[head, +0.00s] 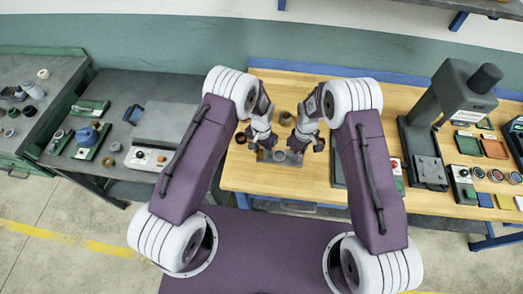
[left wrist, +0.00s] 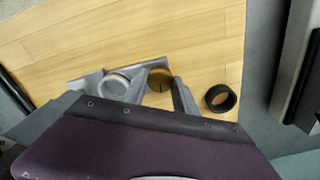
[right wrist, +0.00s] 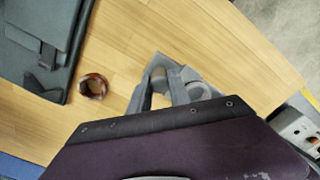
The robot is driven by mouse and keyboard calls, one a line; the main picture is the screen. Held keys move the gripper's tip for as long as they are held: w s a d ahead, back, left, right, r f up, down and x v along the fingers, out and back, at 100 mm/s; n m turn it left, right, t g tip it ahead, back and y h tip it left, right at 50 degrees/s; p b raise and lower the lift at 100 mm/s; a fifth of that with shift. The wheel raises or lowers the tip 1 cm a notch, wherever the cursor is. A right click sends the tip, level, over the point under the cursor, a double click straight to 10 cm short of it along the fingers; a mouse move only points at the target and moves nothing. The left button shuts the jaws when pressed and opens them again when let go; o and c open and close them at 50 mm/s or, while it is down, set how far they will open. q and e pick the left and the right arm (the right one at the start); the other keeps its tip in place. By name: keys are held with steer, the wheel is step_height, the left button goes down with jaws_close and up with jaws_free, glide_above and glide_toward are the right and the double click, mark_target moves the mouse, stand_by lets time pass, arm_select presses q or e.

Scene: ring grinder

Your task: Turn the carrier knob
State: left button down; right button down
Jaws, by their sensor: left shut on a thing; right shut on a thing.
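A small grey carrier fixture (head: 280,156) sits on the wooden table between my two grippers. In the left wrist view it shows a round silver piece (left wrist: 115,85) and a brass-coloured knob (left wrist: 160,79) with a dark line on its face. My left gripper (head: 262,148) is shut, with the brass knob between its fingers. My right gripper (head: 299,150) is shut on a grey rounded part (right wrist: 158,76) at the other side of the fixture. The fingers and arms partly hide the fixture in the head view.
A dark ring (left wrist: 220,98) lies left of the fixture, and a brown ring (right wrist: 93,86) lies near my right gripper. A brass-coloured jar (head: 286,117) stands behind. A press (head: 452,100) stands at right; a grey machine (head: 165,125) stands on the left bench.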

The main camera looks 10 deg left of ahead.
arm_select(q)
steer(key=n, duration=0.5)
steer(key=shift+n, duration=0.3)
steer(key=n, duration=0.4)
steer(key=shift+n, duration=0.3)
arm_select(e)
steer(key=shift+s, duration=0.1)
arm_select(q)
steer(key=n, duration=0.5)
steer(key=shift+n, duration=2.4)
steer(key=c, duration=1)
jaws_free()
steer(key=shift+o, duration=0.2)
